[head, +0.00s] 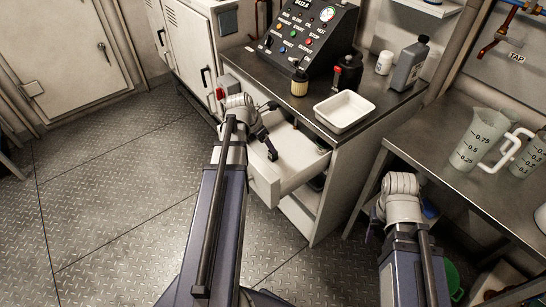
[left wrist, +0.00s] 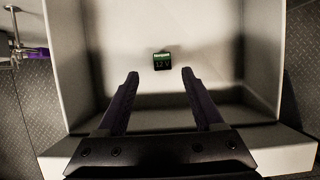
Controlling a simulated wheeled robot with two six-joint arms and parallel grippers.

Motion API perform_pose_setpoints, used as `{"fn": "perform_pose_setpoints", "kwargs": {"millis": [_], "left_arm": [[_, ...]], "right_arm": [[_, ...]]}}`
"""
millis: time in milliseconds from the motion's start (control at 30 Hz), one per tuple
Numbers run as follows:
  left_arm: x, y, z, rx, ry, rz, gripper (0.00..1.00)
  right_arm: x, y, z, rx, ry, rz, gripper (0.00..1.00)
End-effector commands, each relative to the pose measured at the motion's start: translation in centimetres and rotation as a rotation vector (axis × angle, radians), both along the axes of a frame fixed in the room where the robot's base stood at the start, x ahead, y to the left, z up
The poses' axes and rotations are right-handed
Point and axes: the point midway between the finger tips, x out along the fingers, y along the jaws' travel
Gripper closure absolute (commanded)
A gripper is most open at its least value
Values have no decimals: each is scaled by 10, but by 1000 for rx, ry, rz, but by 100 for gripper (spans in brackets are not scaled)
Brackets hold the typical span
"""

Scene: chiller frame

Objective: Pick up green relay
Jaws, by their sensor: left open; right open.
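The green relay (left wrist: 161,62) is a small dark block with a green top and a "12 V" label. It lies on the floor of the open pale drawer (head: 265,187), whose side wall also shows in the left wrist view (left wrist: 67,60). My left gripper (head: 271,131) is over the drawer. In the left wrist view its fingers (left wrist: 160,82) are open and empty, with the relay just past the tips and roughly centred between them. I cannot make out the relay in the head view. My right gripper (head: 377,224) is open, partly hidden by its wrist, near the right bench.
A white tray (head: 344,111), a grey bottle (head: 408,66) and a control panel (head: 307,38) stand on the counter above the drawer. Measuring jugs (head: 478,140) stand on the right bench (head: 425,135). The metal floor (head: 110,200) at left is clear.

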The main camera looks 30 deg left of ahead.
Motion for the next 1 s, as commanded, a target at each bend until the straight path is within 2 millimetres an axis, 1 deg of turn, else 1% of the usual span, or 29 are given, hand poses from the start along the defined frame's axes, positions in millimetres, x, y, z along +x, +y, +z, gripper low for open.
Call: {"fn": "perform_pose_setpoints", "kwargs": {"millis": [167,433,533,733,767,1000], "left_arm": [[5,-3,-14,0,0,-1,31],[17,-11,-45,1,0,-2,31],[19,-12,-48,0,0,-1,31],[19,-12,-46,0,0,-1,31],[19,-12,-46,0,0,-1,32],[19,-12,-46,0,0,-1,59]], "right_arm": [[0,0,-14,0,0,0,50],[0,0,-45,0,0,0,50],[0,0,-48,0,0,0,50],[0,0,-46,0,0,0,50],[0,0,-46,0,0,0,50],[0,0,-46,0,0,0,50]]}}
